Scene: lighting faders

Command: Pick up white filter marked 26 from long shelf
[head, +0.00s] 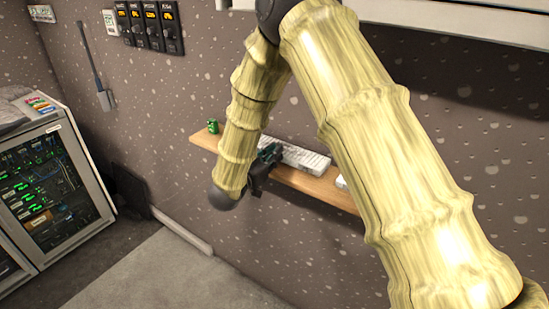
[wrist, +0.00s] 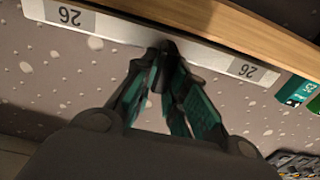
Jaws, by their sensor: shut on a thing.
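The white filter (wrist: 205,58) shows in the wrist view as a long pale strip with an upside-down 26 on a grey patch at each end. It lies along the edge of the long wooden shelf (wrist: 235,32). My gripper (wrist: 167,52) is shut on the filter near its middle, its dark green-padded fingers converging there. The fingertips hide the exact contact, and I cannot tell whether the filter is clear of the shelf. In the head view my gripper (head: 266,160) is at the front of the shelf (head: 310,186); the filter cannot be made out there.
On the shelf are a green can (head: 213,126), a white keyboard-like thing (head: 303,157) and a small white thing (head: 341,183), partly behind my arm. A green numbered item (wrist: 297,90) is right of the filter. A rack cabinet (head: 45,185) stands left; floor between is clear.

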